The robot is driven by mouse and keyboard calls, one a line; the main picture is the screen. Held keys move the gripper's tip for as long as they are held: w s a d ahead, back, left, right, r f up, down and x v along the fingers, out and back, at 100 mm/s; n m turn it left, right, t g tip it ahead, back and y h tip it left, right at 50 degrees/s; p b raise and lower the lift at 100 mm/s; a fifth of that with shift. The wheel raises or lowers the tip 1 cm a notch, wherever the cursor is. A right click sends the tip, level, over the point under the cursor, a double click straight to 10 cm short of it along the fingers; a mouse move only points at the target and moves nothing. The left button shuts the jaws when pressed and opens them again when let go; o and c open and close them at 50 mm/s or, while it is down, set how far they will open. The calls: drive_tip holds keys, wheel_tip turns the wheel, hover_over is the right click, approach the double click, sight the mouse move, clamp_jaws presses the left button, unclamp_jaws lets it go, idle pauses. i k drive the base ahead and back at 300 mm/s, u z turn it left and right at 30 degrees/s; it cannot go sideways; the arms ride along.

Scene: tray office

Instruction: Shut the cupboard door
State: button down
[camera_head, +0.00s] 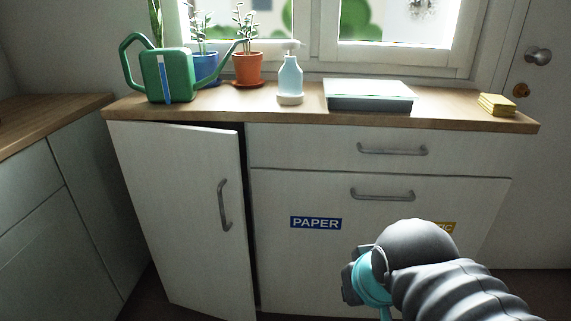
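The white cupboard door (180,215) is at the left of the cabinet under the worktop. It stands slightly ajar, with a dark gap along its top and its right edge. Its grey bar handle (223,205) is upright near the right edge. The left edge looks like the hinge side. My arm comes in from the lower right, with a dark rounded joint and a teal part, to the right of the door and apart from it. No gripper fingers show.
Right of the door are a drawer (320,151) and a front with a PAPER label (316,223), both closed. On the worktop (215,103) stand a green watering can (165,75), potted plants, a pale bottle (290,76), a grey tray (368,97) and yellow sponges (497,105). Another cabinet (75,220) stands left.

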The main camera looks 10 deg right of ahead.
sight(184, 184)
drive_tip(key=z, duration=1.75)
drive_tip(key=k, duration=0.6)
drive_tip(key=u, duration=1.4)
